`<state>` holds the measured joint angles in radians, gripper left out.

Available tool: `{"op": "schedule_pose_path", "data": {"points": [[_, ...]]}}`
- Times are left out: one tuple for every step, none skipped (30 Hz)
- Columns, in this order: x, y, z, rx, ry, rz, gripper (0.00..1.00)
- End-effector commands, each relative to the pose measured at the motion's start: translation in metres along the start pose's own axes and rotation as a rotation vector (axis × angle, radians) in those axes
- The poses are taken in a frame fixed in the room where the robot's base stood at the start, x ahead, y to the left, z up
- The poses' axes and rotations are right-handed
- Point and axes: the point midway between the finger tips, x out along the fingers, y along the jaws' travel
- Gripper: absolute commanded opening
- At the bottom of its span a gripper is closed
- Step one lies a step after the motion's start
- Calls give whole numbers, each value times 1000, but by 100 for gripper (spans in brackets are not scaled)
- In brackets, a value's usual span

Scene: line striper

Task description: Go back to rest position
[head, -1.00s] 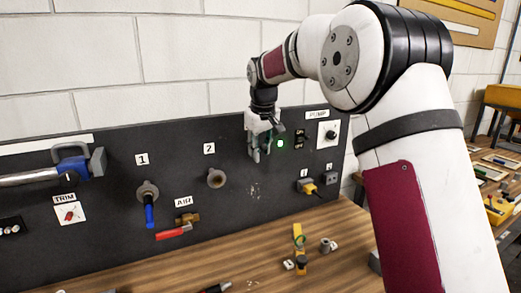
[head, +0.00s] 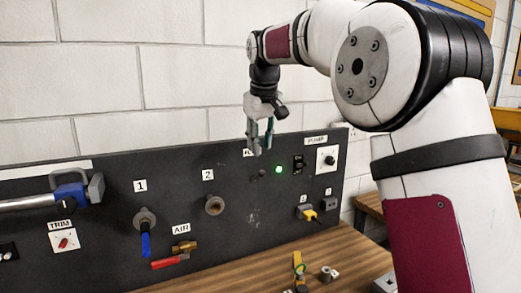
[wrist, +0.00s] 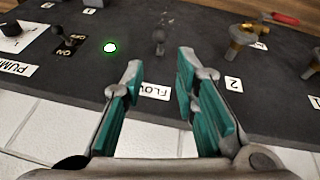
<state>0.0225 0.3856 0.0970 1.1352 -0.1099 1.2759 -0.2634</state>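My gripper (head: 259,140) hangs from my raised, bent arm near the top edge of the black panel (head: 110,220), close to the partly hidden FLOW label. In the wrist view my gripper (wrist: 160,85) has its two teal-padded fingers spread apart, with nothing between them. The FLOW label (wrist: 154,91) shows between the fingers. A small dark lever (wrist: 159,40) stands beyond the fingertips, apart from them. A green light (head: 279,169) glows on the panel; it also shows in the wrist view (wrist: 110,47).
The panel carries an ON/OFF switch (head: 298,163), a PUMP knob (head: 328,159), a blue-handled valve (head: 145,230), a red-handled AIR valve (head: 172,260) and a yellow plug (head: 307,212). Small parts lie on the wooden bench (head: 345,255). Open space lies above the panel before the white wall.

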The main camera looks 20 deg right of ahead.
Motion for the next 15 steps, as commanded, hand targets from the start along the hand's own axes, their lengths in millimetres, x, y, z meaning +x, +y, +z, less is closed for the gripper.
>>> {"op": "schedule_pose_path", "data": {"points": [[0,0,0,0,0,0,27],[0,0,0,0,0,0,27],[0,0,0,0,0,0,27],[0,0,0,0,0,0,27],[0,0,0,0,0,0,27],[0,0,0,0,0,0,27],[0,0,0,0,0,0,27],[0,0,0,0,0,0,27],[0,0,0,0,0,0,27],[0,0,0,0,0,0,27],[-1,0,1,1,0,0,27],[-6,-2,6,4,1,1,27],[-10,-3,10,7,4,3,27],[-14,-5,15,12,5,4,27],[-20,-8,24,19,8,6,27]]}}
